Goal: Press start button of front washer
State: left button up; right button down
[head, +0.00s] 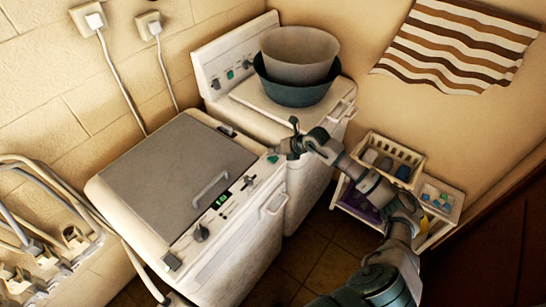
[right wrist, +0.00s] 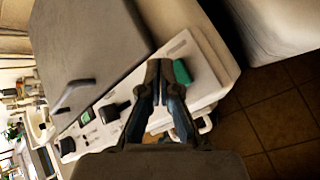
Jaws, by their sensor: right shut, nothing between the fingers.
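The front washer (head: 150,225) is white with a grey lid (head: 175,165) and a control panel along its right-hand edge. The panel has a lit green display (head: 222,199), a dark knob (head: 201,232) and a green button (head: 272,158) at its far end. My right gripper (head: 289,147) is shut and empty beside that far end. In the right wrist view the shut fingertips (right wrist: 159,68) appear just left of the green button (right wrist: 182,72); I cannot tell whether they touch it. A teal square (head: 172,262) sits at the panel's near end. My left gripper is not in view.
A second white washer (head: 212,62) stands behind, carrying a grey tub (head: 300,55) inside a dark teal tub (head: 292,94). A low shelf with a cream basket (head: 390,160) stands at right. The tiled floor between is clear.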

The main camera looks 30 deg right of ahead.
aim_at(274, 158)
jog(key=shift+r, duration=0.1)
jog(key=shift+r+p, duration=1.65)
jog(key=shift+r, duration=0.85)
